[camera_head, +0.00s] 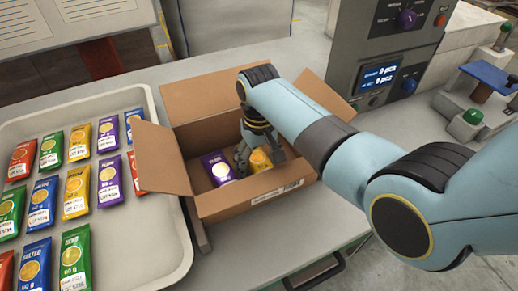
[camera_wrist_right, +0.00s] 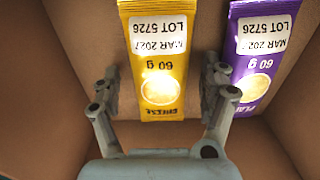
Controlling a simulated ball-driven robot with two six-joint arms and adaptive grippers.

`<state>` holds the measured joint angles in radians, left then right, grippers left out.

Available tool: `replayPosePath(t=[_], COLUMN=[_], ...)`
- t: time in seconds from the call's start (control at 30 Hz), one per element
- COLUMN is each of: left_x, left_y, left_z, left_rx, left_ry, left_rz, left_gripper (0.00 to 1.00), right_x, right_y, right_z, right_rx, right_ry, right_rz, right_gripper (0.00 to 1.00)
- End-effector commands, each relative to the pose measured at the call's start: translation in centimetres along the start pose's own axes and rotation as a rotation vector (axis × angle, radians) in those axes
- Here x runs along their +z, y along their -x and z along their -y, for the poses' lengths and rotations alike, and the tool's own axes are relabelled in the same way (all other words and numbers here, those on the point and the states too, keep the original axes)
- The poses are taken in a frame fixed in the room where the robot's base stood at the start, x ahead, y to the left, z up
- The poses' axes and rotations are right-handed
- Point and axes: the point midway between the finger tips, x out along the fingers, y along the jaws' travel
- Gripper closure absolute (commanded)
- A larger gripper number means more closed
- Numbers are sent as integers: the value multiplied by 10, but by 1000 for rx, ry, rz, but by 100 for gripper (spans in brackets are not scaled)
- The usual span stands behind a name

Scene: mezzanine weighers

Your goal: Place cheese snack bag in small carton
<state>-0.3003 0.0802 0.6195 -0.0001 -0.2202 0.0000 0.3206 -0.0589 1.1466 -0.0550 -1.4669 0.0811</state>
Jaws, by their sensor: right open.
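The cheese snack bag is yellow (camera_wrist_right: 158,60) and lies inside the small carton (camera_head: 250,197), beside a purple snack bag (camera_wrist_right: 262,50). In the head view the yellow bag (camera_head: 261,160) is partly hidden by my right gripper (camera_head: 257,160). My right gripper also shows in the right wrist view (camera_wrist_right: 160,90), open, with its fingers apart on either side of the yellow bag's lower end. The purple bag also shows in the head view (camera_head: 216,168). My left gripper is not in view.
A pale tray (camera_head: 172,255) to the left holds several snack bags in rows, red, green, blue, yellow and purple. The carton's flaps stand open around it. A grey weigher (camera_head: 385,45) with a display stands behind right. Bare bench shows in front of the carton.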

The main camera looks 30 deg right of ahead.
Motion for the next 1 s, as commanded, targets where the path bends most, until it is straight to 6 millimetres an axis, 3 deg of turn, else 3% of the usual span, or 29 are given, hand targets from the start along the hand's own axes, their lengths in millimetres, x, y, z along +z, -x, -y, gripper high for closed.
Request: replayPosePath(t=[0.53, 0.7, 1.0], left_x=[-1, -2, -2], left_y=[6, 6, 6], left_z=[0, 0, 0], left_rx=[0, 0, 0], left_ry=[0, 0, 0], left_rz=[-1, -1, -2], left_gripper=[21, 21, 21], right_x=[-1, -1, 0], right_y=[106, 118, 119], right_z=[1, 0, 0], right_rx=[-1, -1, 0], right_ry=[0, 1, 0], right_rz=[-4, -1, 0], right_gripper=[21, 21, 21])
